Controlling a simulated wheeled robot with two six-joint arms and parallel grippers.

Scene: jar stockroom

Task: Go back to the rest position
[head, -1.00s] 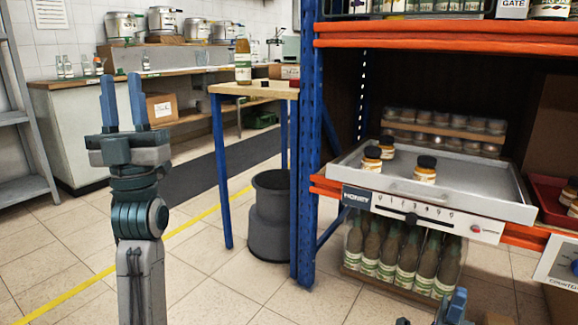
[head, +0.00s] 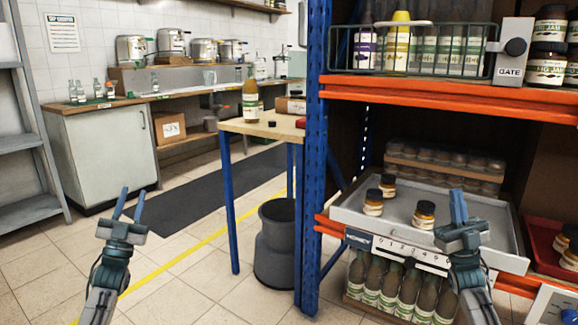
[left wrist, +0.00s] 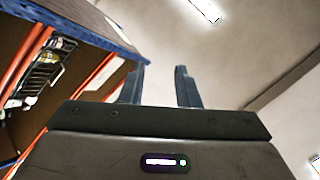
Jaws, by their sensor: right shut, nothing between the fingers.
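My left gripper (head: 128,205) is at the lower left of the head view, over the floor and clear of the furniture. Its two fingers stand apart, pointing up, with nothing between them. The left wrist view also shows the open, empty fingers (left wrist: 160,87) against the ceiling. My right gripper (head: 458,206) is at the lower right of the head view, its fingers together and pointing up, with nothing held. It covers part of the grey tray (head: 345,213) on the shelf behind it. I cannot tell the gap between them.
The tray bears several honey jars (head: 424,214). A blue and orange rack (head: 312,150) stands at right, with bottles (head: 385,285) below the tray. A small table (head: 262,128) bears a bottle (head: 250,95). A grey churn (head: 275,245) stands beneath. Floor at left is open.

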